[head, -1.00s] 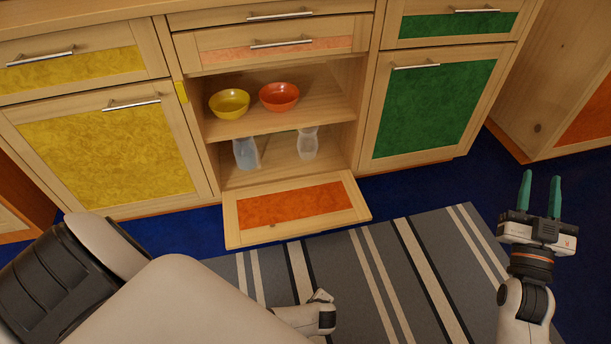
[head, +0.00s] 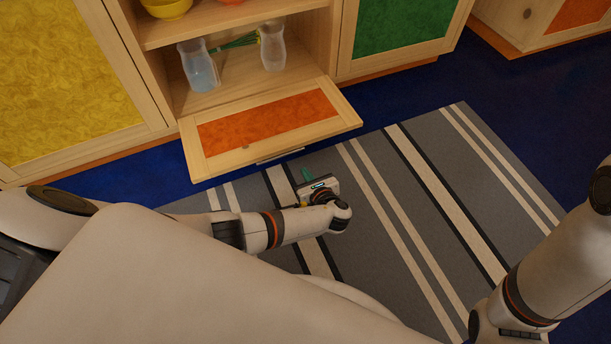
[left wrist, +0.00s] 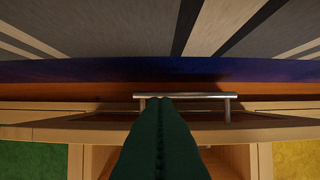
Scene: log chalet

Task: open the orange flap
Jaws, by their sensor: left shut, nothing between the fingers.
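The orange flap (head: 268,121), a wooden frame with an orange panel, is folded down at the bottom of the open cabinet bay, reaching out over the floor. Its metal bar handle (head: 281,156) shows below its front edge. My left gripper (head: 306,175) is in front of that edge, near the handle, with its green fingers shut and empty. In the left wrist view, the shut fingers (left wrist: 160,100) overlap the left part of the handle (left wrist: 205,96); I cannot tell whether they touch it. My right arm shows at the right, but its gripper is out of view.
Two clear vases (head: 198,66) (head: 272,46) stand in the bay, with green stalks (head: 236,42) between them. A yellow bowl (head: 166,8) is on the shelf above. Yellow (head: 62,80) and green (head: 400,32) doors flank the bay. A striped rug (head: 420,200) covers the floor ahead.

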